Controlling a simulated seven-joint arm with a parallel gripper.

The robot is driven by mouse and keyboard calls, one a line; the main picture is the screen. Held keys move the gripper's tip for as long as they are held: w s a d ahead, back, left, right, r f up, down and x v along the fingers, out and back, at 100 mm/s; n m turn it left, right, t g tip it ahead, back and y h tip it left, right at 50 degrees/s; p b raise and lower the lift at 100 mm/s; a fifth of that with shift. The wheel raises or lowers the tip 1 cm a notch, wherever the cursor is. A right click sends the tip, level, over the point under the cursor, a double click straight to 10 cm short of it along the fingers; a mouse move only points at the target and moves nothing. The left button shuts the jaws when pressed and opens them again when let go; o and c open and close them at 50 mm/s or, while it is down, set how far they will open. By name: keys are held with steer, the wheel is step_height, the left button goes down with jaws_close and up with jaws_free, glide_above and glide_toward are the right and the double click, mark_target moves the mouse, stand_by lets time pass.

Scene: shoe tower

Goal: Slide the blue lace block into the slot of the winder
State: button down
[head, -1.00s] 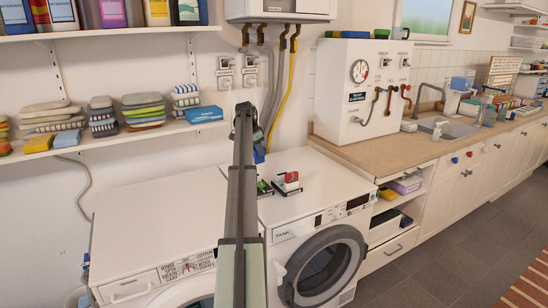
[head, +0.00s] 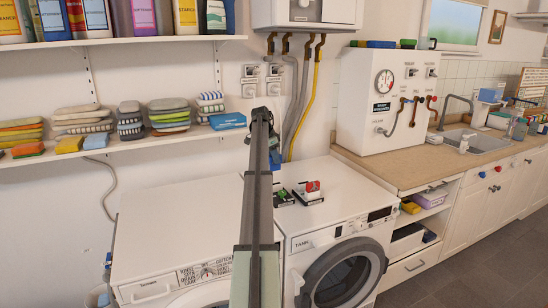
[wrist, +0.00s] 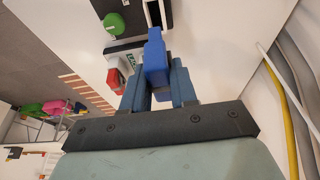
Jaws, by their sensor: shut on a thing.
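My gripper (wrist: 157,88) is shut on the blue lace block (wrist: 155,58), which juts out beyond the blue fingers. The block's far end is at or just short of a dark slot (wrist: 153,14) in the wrist view; I cannot tell whether it has entered. The slot is in a dark and white unit with a round green knob (wrist: 113,24), which I take as the winder. In the head view this unit's green part (head: 281,193) shows on the white machine top, just right of my arm. Blue at my arm's far end (head: 275,160) is too small to tell block from finger.
A unit with a red part (head: 312,186) stands right beside the green one; the red part also shows in the wrist view (wrist: 115,78). Hoses and a yellow pipe (head: 301,100) run down the wall behind. The washer top (head: 340,182) is clear to the right.

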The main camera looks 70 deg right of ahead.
mark_target(273, 164)
steer(key=shift+f, duration=2.75)
steer(key=shift+f, duration=2.2)
steer(key=c, duration=0.8)
jaws_free()
steer(key=v, duration=1.3)
steer(key=shift+r, duration=0.35)
steer(key=shift+w+a, duration=0.1)
